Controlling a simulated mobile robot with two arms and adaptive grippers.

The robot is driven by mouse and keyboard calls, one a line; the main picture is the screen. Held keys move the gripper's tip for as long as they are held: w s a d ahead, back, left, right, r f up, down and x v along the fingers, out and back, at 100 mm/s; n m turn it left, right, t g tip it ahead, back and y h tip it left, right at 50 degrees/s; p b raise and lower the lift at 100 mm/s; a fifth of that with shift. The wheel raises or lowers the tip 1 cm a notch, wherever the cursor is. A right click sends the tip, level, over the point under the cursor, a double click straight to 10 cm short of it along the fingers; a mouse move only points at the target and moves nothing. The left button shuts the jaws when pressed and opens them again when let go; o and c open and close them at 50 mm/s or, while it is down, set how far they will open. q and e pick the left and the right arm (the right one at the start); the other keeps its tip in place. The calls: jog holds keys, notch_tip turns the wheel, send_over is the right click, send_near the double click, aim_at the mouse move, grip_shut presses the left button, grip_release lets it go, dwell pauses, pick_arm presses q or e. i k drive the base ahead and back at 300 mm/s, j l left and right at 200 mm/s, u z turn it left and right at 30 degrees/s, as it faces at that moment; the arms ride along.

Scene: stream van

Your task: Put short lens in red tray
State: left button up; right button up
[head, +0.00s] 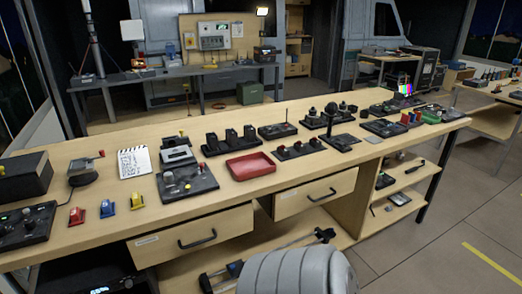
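The red tray (250,166) lies flat on the long wooden workbench, near its middle, and looks empty. Several dark, lens-like pieces stand on a black base (330,117) behind and to the right of the tray. More small dark pieces sit on a black holder (299,149) just right of the tray. I cannot tell at this size which piece is the short lens. Neither gripper is in view; only a grey rounded part of my own body shows at the bottom edge.
A black holder with several upright slots (232,142) stands behind the tray. A notepad (134,162), a black control box (187,183) and small coloured clips (107,208) are to the left. Two drawers (315,193) are below the front edge. Bare wood lies around the tray's front.

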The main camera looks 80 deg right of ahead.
aim_at(251, 167)
jog(key=k+l, duration=0.35)
jog(key=l, duration=0.15)
jog(key=k+l, duration=0.35)
jog(key=l, duration=0.2)
jog(key=k+l, duration=0.35)
jog(key=l, duration=0.15)
